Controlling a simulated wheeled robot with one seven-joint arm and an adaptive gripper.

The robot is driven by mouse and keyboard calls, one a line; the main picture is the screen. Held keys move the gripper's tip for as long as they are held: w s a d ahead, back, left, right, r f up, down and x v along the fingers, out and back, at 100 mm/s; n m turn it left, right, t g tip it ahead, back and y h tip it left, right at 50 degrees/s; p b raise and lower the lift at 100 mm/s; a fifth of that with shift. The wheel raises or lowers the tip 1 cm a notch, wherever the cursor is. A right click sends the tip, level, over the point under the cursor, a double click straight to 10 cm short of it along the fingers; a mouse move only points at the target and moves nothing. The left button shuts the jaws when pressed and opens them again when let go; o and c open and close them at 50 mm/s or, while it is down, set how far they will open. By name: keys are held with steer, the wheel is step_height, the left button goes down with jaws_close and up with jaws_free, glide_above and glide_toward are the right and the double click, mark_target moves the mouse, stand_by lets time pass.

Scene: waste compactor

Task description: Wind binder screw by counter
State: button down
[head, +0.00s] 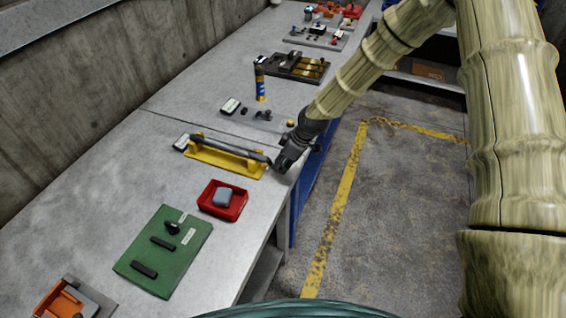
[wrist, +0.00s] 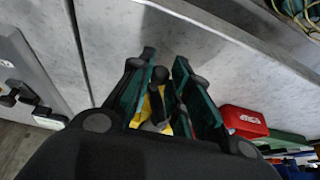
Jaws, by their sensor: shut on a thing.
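The binder is a yellow frame (head: 215,158) on the grey bench with a dark grey screw (head: 232,148) lying along it. A small counter with a pale face (head: 181,142) sits at its left end. My gripper (head: 284,163) is at the right end of the screw, by the bench's front edge. In the wrist view, my gripper (wrist: 164,62) has its teal fingers on both sides of a dark handle (wrist: 159,75), and is shut on it. Yellow frame (wrist: 153,105) shows behind the handle. The counter's reading is too small to tell.
A red tray (head: 236,211) with a grey block stands near the binder; it also shows in the wrist view (wrist: 243,121). A green board (head: 150,240) lies nearer. A blue and yellow can (head: 261,80) stands farther back. The floor right of the bench is clear.

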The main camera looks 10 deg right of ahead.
stand_by(0.4)
steer(key=c, duration=1.3)
jaws_free()
steer(key=shift+c, duration=0.2)
steer(key=shift+r, duration=0.1)
steer(key=v, duration=1.1)
steer(key=shift+d+r, duration=0.3)
steer(key=shift+d, duration=0.15)
steer(key=shift+w, duration=0.15)
